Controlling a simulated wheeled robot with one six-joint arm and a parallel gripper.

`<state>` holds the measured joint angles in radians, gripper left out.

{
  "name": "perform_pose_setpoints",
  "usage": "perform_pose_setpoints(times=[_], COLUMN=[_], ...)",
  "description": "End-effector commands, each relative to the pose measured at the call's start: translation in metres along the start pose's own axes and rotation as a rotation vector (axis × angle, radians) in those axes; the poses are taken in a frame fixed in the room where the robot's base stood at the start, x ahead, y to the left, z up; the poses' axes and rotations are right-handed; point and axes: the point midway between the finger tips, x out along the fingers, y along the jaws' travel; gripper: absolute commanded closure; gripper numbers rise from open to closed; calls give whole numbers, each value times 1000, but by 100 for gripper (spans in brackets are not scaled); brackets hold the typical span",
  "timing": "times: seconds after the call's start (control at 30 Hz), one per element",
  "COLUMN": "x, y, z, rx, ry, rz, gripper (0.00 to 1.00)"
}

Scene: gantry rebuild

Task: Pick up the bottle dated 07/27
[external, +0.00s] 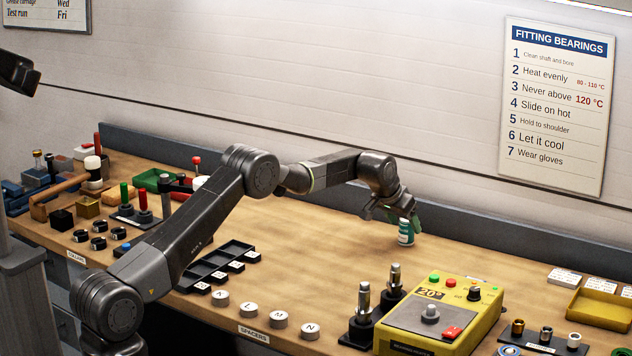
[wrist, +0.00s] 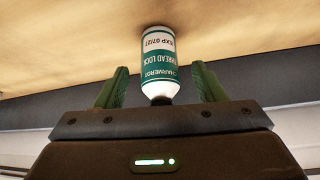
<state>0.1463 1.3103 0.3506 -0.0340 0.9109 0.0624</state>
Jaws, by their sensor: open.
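The bottle (external: 405,233) is small, teal and white, and stands on the bench below my gripper in the external view. In the wrist view the bottle (wrist: 158,66) appears upside down, with a label reading "EXP 07/27" and "THREAD LOCK" and a dark cap toward the gripper. My gripper (wrist: 160,85) has green fingers spread apart, one on each side of the bottle, with gaps between them and it. In the external view my gripper (external: 405,214) is just above and around the bottle's top. No contact shows.
A yellow heater box (external: 440,315) with knobs stands at the front right, beside two upright metal posts. White lettered spacers (external: 248,310) and a black tray (external: 218,266) lie left of it. Bench around the bottle is clear; a grey back rail (external: 480,236) runs behind.

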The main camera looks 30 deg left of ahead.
Motion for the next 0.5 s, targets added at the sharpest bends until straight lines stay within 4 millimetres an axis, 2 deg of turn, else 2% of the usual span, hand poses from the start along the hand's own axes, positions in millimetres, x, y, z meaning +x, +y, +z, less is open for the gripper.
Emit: perform_pose_setpoints(times=[0.2,0.5], x=[14,16], y=[0,0], z=[0,0], rx=[0,0], ry=[0,1], rz=[0,0], gripper=[37,39])
